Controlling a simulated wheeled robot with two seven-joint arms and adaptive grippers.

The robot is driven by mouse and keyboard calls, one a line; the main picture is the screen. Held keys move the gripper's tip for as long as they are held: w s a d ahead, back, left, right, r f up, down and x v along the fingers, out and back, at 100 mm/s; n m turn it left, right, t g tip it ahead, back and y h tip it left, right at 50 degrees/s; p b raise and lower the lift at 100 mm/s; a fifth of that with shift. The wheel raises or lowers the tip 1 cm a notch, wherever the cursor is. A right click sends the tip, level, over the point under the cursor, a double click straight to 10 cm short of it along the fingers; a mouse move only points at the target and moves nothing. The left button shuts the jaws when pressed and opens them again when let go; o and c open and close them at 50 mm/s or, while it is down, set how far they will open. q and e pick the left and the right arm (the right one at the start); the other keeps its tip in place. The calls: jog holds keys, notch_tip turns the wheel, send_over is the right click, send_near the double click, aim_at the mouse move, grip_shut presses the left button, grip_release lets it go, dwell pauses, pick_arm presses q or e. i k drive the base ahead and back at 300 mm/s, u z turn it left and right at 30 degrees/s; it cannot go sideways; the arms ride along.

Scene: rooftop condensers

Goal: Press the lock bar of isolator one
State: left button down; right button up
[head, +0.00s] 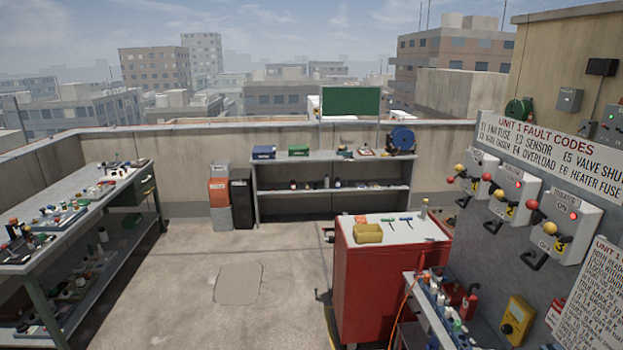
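Three grey isolator boxes hang in a row on the grey panel at the right, running away from me. The middle box (513,193) is closer, and the nearest box (565,228) carries a yellow label that looks like a 3. Neither of my grippers is in view.
A red cabinet (375,285) with a yellow tray (368,233) on top stands in front of the panel. A cluttered low shelf (435,312) and a yellow meter (516,320) are below the boxes. A workbench (75,225) stands left. The middle floor is clear.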

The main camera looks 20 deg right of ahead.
aim_at(458, 169)
jog(key=z, duration=0.2)
jog(key=i, duration=2)
jog(key=z, duration=1.35)
jog(key=i, duration=1.4)
jog(key=z, duration=0.7)
